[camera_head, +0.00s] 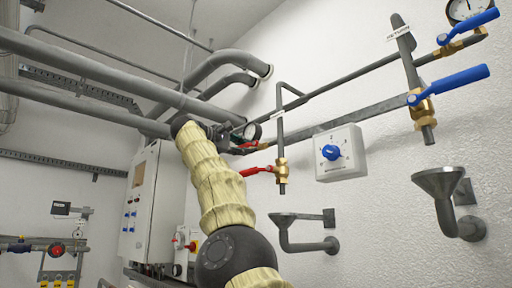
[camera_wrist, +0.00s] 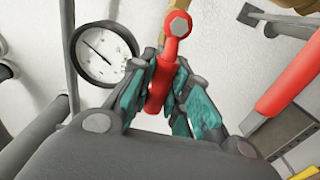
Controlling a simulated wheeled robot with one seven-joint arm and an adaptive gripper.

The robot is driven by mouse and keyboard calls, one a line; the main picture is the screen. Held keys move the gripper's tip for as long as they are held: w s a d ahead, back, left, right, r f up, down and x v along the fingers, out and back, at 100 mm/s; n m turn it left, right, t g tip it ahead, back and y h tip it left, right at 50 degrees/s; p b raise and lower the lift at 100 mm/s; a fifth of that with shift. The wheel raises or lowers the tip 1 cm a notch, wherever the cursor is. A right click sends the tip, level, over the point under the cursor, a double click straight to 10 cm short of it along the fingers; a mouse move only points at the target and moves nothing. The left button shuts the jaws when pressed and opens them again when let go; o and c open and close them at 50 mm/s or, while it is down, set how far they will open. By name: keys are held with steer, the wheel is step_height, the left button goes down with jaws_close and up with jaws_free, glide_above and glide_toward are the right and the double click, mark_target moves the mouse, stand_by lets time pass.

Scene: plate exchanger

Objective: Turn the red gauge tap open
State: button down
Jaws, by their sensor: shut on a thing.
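The red gauge tap (camera_wrist: 157,88) shows in the wrist view as a short red handle with a grey bolt at its top end. My gripper (camera_wrist: 165,88) is shut on this handle, with teal pads on both sides of it. The round white pressure gauge (camera_wrist: 103,52) is just left of the handle. In the head view the gauge (camera_head: 252,131) sits on the pipework beyond my arm, and my gripper (camera_head: 232,138) is beside it, small and partly hidden. The tap's brass body is mostly hidden.
A red lever (camera_head: 257,171) on a brass valve (camera_head: 281,171) is close by on the right. A white control box (camera_head: 340,153) with a blue knob, blue-levered valves (camera_head: 449,84) and grey funnels (camera_head: 437,183) are further right. Thick grey pipes (camera_head: 85,66) run on the left.

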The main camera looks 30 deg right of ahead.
steer(key=shift+w+f, duration=0.1)
stand_by(0.4)
steer(key=c, duration=1.3)
jaws_free()
steer(key=shift+a, duration=0.15)
steer(key=shift+c, duration=0.2)
